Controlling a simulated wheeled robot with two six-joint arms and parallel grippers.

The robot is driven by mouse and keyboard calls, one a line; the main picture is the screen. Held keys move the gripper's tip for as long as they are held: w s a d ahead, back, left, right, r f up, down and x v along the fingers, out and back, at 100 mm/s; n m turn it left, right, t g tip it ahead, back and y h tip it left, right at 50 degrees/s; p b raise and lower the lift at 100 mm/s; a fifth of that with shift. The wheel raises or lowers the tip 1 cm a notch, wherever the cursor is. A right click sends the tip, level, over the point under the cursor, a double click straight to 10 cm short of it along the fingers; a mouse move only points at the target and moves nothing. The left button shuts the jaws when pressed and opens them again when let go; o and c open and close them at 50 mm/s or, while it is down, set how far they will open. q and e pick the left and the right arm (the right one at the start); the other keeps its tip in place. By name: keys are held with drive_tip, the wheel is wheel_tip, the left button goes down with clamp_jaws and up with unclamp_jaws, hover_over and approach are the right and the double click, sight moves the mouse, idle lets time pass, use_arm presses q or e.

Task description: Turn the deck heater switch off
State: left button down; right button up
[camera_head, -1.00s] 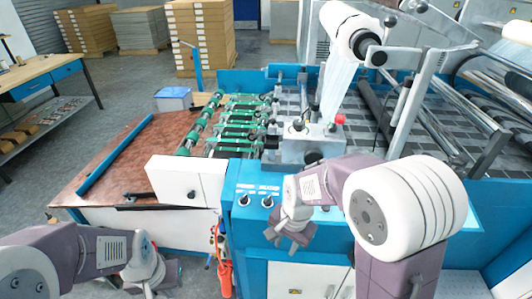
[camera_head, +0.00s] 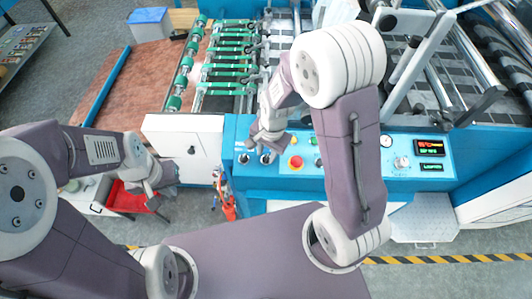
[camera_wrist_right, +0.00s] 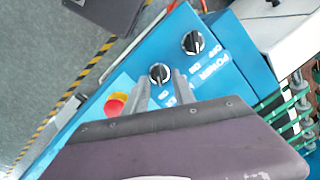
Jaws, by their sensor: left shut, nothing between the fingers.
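The blue control panel (camera_head: 350,165) carries two black rotary switches side by side. In the right wrist view one switch (camera_wrist_right: 194,42) has POWER lettering beside it. The other switch (camera_wrist_right: 159,74), apparently the deck heater switch, has its lettering mostly hidden. My right gripper (camera_wrist_right: 160,80) is open, its fingers on either side of this second switch; whether they touch it I cannot tell. In the head view my right gripper (camera_head: 262,145) is over the switches (camera_head: 266,158). My left gripper (camera_head: 158,203) is shut and empty, left of and below the panel.
A red stop button (camera_head: 296,162) sits just right of the switches, with displays (camera_head: 430,147) further right. A white cabinet box (camera_head: 185,145) adjoins the panel's left. Green rollers (camera_head: 225,65) lie behind. A red container (camera_head: 125,198) is near my left gripper.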

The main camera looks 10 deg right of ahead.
drive_tip(key=shift+w+f, duration=0.2)
drive_tip(key=shift+f, duration=0.45)
drive_tip(key=shift+s+f, duration=0.1)
drive_tip(key=shift+f, duration=0.1)
drive_tip(key=shift+s+r, duration=0.15)
drive_tip(key=shift+s, duration=0.25)
use_arm(q)
drive_tip(key=shift+s, duration=0.25)
use_arm(e)
drive_tip(key=shift+w, duration=0.1)
clamp_jaws()
